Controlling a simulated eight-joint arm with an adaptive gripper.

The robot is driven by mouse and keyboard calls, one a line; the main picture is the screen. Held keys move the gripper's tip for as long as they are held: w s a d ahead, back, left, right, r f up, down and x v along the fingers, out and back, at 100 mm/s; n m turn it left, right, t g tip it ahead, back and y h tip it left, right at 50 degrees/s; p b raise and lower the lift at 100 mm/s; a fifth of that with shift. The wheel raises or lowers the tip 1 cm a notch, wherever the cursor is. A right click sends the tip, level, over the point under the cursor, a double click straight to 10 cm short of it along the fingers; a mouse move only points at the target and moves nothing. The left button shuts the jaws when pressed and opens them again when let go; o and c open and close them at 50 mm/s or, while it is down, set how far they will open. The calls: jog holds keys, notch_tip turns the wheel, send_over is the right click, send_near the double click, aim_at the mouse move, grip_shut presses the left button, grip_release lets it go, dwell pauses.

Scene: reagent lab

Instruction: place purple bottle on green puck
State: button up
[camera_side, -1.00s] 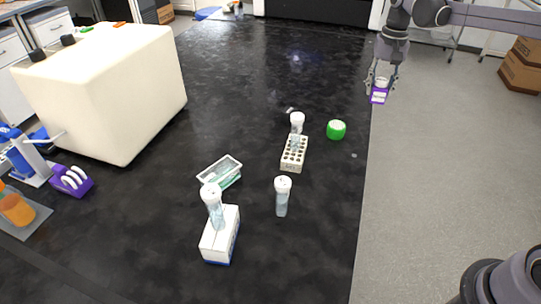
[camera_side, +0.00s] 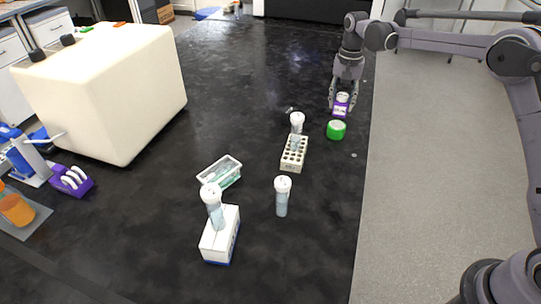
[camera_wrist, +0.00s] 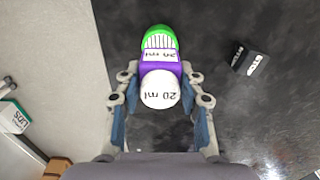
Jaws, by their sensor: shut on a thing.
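The purple bottle (camera_side: 341,107) has a white cap and a purple and white label. My gripper (camera_side: 342,98) is shut on it and holds it upright or nearly so. In the wrist view the bottle (camera_wrist: 161,73) sits between the fingers of my gripper (camera_wrist: 160,88), its cap marked "20 ml" toward the camera. The green puck (camera_side: 336,130) rests on the black bench near its right edge. In the side view the bottle is just above and behind the puck. In the wrist view the puck (camera_wrist: 160,36) is partly hidden behind the bottle. I cannot tell whether they touch.
A tube rack (camera_side: 293,154) with a white-capped tube stands left of the puck. A clear-lidded box (camera_side: 220,173), a standing tube (camera_side: 282,196) and a white box (camera_side: 220,236) are nearer the front. A small dark block (camera_wrist: 250,61) lies right of the fingers in the wrist view.

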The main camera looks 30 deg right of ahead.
aim_at(340, 112)
jog(key=shift+f, duration=2)
jog(key=shift+f, duration=0.15)
jog(key=o, duration=1.1)
